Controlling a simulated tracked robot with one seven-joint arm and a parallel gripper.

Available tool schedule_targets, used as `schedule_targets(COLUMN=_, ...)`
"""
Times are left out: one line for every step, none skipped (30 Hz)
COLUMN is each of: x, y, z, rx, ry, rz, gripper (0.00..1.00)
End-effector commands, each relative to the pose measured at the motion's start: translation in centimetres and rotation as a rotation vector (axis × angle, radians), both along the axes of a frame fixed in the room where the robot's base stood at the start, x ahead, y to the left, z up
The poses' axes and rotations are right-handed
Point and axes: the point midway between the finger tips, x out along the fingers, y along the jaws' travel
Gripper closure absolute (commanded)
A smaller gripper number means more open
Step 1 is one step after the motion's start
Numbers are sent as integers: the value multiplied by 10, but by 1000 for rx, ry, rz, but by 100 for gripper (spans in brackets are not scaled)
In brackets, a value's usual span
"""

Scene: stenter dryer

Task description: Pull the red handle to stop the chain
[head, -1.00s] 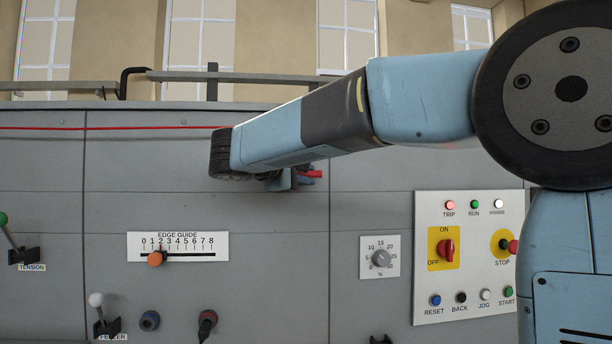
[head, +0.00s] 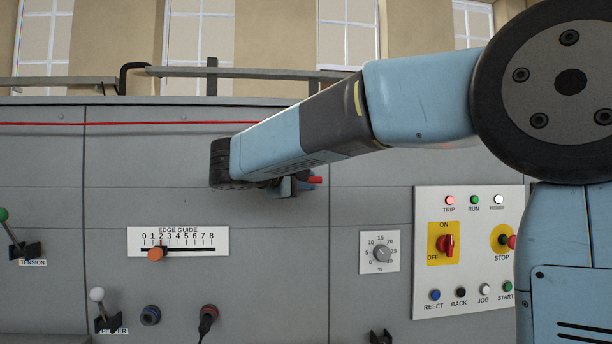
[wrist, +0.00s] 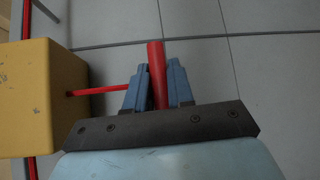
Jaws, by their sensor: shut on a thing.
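My gripper (wrist: 158,88) is shut on the red handle (wrist: 156,58), a red bar standing between its two blue fingers in the wrist view. A thin red cord (wrist: 98,91) runs from the yellow box (wrist: 28,98) on the left to the gripper, where the left finger hides its end. In the head view my gripper (head: 292,185) is in front of the grey machine front, partly hidden by my arm. The end of the red handle (head: 316,180) sticks out to its right.
A control panel (head: 470,305) with a red rotary switch (head: 446,245) and a lit red TRIP lamp (head: 449,200) is at the right. An edge guide scale (head: 200,239), a dial (head: 381,253) and levers are below. A red line (head: 120,123) runs along the upper machine front.

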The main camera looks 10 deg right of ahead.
Motion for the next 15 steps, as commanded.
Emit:
schedule_targets(x=0, y=0, z=-1, rx=0, ry=1, rz=0, gripper=100)
schedule_targets(x=0, y=0, z=-1, rx=0, ry=1, rz=0, gripper=100)
schedule_targets(x=0, y=0, z=-1, rx=0, ry=1, rz=0, gripper=100)
schedule_targets(x=0, y=0, z=-1, rx=-1, ry=2, rz=0, gripper=100)
schedule_targets(x=0, y=0, z=-1, rx=-1, ry=2, rz=0, gripper=76)
schedule_targets(x=0, y=0, z=-1, rx=-1, ry=2, rz=0, gripper=72)
schedule_targets(x=0, y=0, z=-1, rx=-1, ry=2, rz=0, gripper=69)
schedule_targets(x=0, y=0, z=-1, rx=-1, ry=2, rz=0, gripper=66)
schedule_targets(x=0, y=0, z=-1, rx=-1, ry=2, rz=0, gripper=62)
schedule_targets(x=0, y=0, z=-1, rx=-1, ry=2, rz=0, gripper=60)
schedule_targets(x=0, y=0, z=-1, rx=-1, ry=2, rz=0, gripper=57)
schedule_targets(x=0, y=0, z=-1, rx=-1, ry=2, rz=0, gripper=57)
schedule_targets(x=0, y=0, z=-1, rx=-1, ry=2, rz=0, gripper=57)
schedule_targets(x=0, y=0, z=-1, rx=-1, ry=2, rz=0, gripper=57)
schedule_targets(x=0, y=0, z=-1, rx=-1, ry=2, rz=0, gripper=57)
